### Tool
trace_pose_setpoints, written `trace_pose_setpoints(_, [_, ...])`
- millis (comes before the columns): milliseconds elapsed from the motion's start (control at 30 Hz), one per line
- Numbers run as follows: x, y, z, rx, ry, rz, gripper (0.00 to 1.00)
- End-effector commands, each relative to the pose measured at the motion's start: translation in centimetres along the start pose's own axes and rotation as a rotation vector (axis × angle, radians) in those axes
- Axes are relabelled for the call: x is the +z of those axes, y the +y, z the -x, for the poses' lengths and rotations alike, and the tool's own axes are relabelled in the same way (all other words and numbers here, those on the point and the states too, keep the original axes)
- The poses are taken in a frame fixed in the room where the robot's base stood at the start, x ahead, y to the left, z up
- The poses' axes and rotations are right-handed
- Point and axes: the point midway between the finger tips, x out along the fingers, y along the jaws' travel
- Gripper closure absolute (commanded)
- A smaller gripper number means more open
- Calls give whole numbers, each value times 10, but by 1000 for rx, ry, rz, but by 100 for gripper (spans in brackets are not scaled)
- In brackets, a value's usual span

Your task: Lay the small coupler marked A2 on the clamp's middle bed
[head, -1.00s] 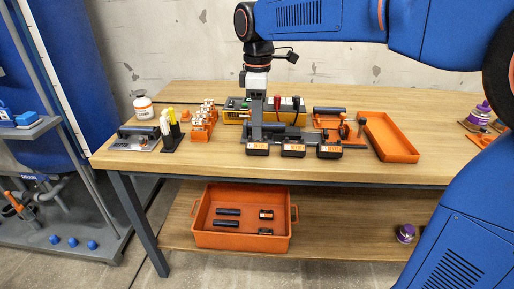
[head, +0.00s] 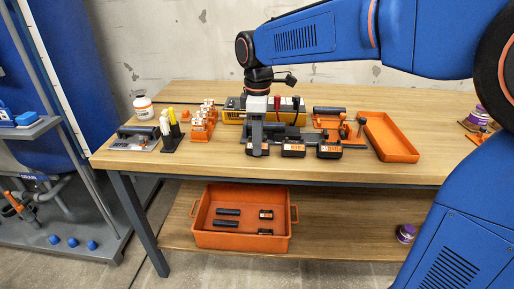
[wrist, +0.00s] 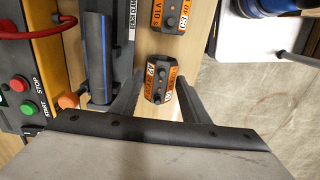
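The small coupler marked A2 (wrist: 160,80), black with an orange label, lies on the bench at the near end of a row of couplers in the wrist view. My gripper (wrist: 158,98) is open, with one finger on each side of the coupler. In the head view my gripper (head: 257,146) is lowered at the left end of the front row, hiding part of that coupler. A long dark pipe (wrist: 97,45) with a blue stripe lies beside it on a dark support, seemingly the clamp. Its middle bed cannot be made out.
Two more labelled couplers (head: 293,150) (head: 329,151) stand to the right along the front edge. A yellow box (wrist: 20,75) with red and green buttons stands behind. An orange tray (head: 390,138) lies right. A white-capped bottle (head: 143,108) and pen holder (head: 170,142) stand left.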

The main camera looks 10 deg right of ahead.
Motion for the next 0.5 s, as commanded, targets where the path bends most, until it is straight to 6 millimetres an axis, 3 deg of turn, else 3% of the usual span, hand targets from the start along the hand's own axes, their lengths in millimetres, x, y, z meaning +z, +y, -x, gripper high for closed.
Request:
trace_pose_setpoints(33, [0, 0, 0, 0, 0, 0, 72])
trace_pose_setpoints(100, [0, 0, 0, 0, 0, 0, 84])
trace_pose_setpoints(500, [0, 0, 1, 0, 0, 0, 84])
